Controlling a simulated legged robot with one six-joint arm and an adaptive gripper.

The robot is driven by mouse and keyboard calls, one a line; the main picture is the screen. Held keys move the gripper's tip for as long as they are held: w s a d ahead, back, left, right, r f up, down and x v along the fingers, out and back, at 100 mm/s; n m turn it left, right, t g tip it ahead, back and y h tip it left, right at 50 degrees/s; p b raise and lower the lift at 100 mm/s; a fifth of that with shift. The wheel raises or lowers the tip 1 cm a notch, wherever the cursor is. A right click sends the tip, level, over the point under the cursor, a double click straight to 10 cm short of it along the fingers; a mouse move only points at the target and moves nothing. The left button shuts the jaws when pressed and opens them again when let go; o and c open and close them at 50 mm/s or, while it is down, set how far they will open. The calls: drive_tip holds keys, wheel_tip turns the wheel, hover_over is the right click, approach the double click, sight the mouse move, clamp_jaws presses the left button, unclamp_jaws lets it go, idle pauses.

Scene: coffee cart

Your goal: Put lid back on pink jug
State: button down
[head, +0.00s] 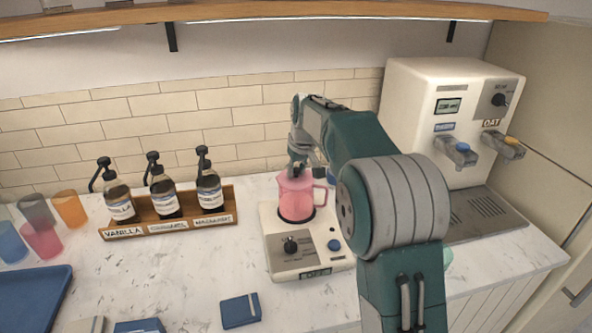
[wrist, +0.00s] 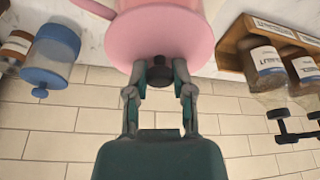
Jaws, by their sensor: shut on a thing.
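The pink jug (head: 297,199) stands upright on the round dark plate of a white machine with a dial. In the wrist view a pink lid (wrist: 158,40) covers most of the top of the jug, and part of the jug's handle (wrist: 95,7) shows past it. My gripper (head: 298,168) is directly above the jug. In the wrist view its fingers (wrist: 160,68) are shut on the lid's dark round knob (wrist: 158,76). The lid is at the jug's rim; I cannot tell whether it is fully seated. The jug's rim is mostly hidden.
A wooden rack (head: 170,222) with three pump bottles stands left of the machine (head: 305,250). A white dispenser (head: 440,100) stands to the right. Several coloured cups and a blue tray (head: 35,300) lie far left. A blue lidded jug (wrist: 50,52) shows in the wrist view.

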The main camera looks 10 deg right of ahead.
drive_tip(key=shift+c, duration=2)
unclamp_jaws()
drive_tip(key=o, duration=0.4)
drive_tip(key=shift+r, duration=3.5)
